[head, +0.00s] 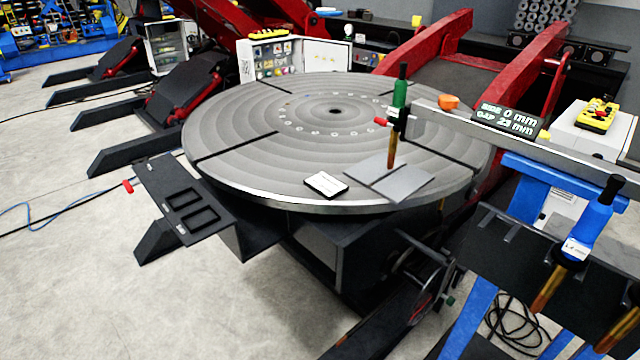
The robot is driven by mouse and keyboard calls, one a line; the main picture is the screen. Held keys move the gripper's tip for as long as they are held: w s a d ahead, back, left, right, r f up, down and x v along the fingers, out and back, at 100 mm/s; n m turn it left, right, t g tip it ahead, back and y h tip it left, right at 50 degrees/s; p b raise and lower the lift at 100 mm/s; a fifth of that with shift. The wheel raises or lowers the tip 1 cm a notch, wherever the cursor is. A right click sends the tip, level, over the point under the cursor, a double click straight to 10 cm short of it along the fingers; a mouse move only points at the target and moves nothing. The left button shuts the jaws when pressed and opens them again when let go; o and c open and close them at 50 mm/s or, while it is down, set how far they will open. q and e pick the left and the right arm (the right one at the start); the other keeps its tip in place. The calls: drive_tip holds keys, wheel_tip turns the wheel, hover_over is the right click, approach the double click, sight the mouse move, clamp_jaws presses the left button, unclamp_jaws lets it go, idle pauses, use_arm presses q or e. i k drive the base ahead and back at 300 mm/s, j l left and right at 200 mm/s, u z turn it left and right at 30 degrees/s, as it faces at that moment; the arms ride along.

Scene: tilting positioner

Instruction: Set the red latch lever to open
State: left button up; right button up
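Two small red handles show, and I cannot tell for sure which one is the latch lever. One red handle (128,187) sticks out at the left end of the dark panel (160,183) on the near left side of the round turntable. The other red handle (381,121) sticks out to the left of the green torch holder above the turntable. The panel has two rectangular frames with small labels that I cannot read. Neither of my grippers is in view.
The grey turntable (240,140) carries a white card (326,184) and two grey plates (390,182). A green torch (399,95) hangs over the plates from a grey beam (540,145). Blue torches (590,220) hang on a rack at right.

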sight(396, 128)
drive_tip(key=i+l+z, duration=0.15)
drive_tip(key=z, duration=0.2)
drive_tip(key=i+l+z, duration=0.1)
drive_tip(key=z, duration=0.2)
drive_tip(key=i+z, duration=0.35)
drive_tip(key=k, duration=0.05)
